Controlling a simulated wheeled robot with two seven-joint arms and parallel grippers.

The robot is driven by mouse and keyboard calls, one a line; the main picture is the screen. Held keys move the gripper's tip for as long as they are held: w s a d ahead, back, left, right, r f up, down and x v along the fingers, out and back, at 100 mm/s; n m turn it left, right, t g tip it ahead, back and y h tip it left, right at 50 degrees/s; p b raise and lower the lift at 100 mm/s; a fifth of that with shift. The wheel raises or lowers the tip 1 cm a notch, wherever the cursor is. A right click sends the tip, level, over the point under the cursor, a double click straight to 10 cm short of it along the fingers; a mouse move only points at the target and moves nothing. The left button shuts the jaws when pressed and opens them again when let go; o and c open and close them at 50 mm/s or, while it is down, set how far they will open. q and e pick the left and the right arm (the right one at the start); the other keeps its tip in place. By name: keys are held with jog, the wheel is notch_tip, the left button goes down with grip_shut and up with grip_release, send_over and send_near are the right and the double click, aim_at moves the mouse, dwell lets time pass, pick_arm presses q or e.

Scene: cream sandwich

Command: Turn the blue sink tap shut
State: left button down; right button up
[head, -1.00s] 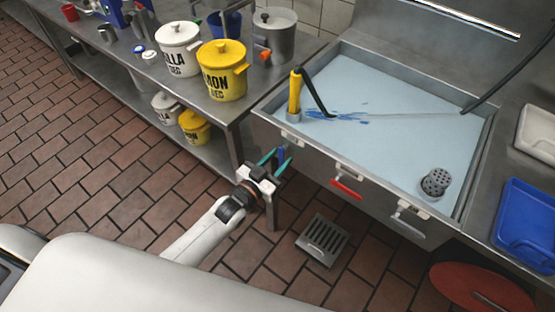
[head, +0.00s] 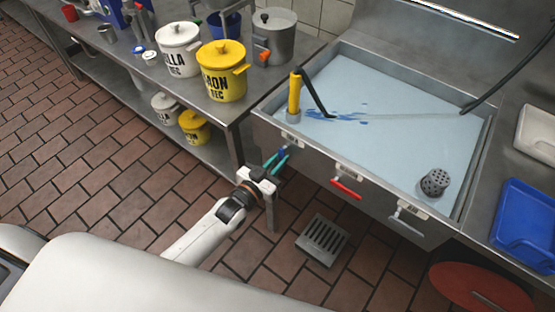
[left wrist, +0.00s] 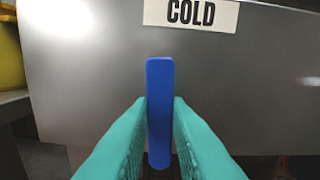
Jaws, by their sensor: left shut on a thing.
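The blue sink tap's handle (left wrist: 159,110) is a flat blue bar standing upright in the left wrist view, below a white COLD label (left wrist: 191,14) on the sink's steel front. It also shows, small, in the head view (head: 284,151), under the sink's left front corner. My left gripper (head: 277,158) has teal fingers, one on each side of the bar. In the left wrist view the gripper (left wrist: 159,118) is shut on the bar. The tap's mount behind the bar is mostly hidden. My right gripper is not in view.
A red tap handle (head: 346,188) and a whitish one (head: 407,222) sit further right on the sink front. The sink (head: 385,130) holds water with a blue streak. A counter leg stands close to my gripper. A floor drain (head: 323,240) lies below.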

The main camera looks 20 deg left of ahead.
aim_at(294, 152)
pick_arm(q)
jog(key=n, duration=0.1)
jog(key=n+p, duration=0.1)
jog(key=d+n, duration=0.1)
jog(key=n, duration=0.1)
jog(key=shift+s+r, duration=0.15)
jog(key=shift+r, duration=0.1)
jog(key=n, duration=0.3)
jog(key=n+p, duration=0.1)
jog(key=shift+s+d+r+n, duration=0.15)
jog(key=shift+d+r+n, duration=0.1)
jog(key=shift+d+n, duration=0.1)
jog(key=n, duration=0.3)
jog(key=r+n, duration=0.1)
jog(key=shift+s+d+n, duration=0.1)
jog(key=shift+d+n, duration=0.15)
jog(key=shift+d+r+n, duration=0.1)
jog(key=shift+r+n, duration=0.1)
jog(key=shift+n, duration=0.8)
jog(key=shift+r+n, duration=0.2)
jog(key=shift+n, duration=0.8)
jog(key=c, duration=1.4)
grip_release()
jog(key=shift+o, duration=0.2)
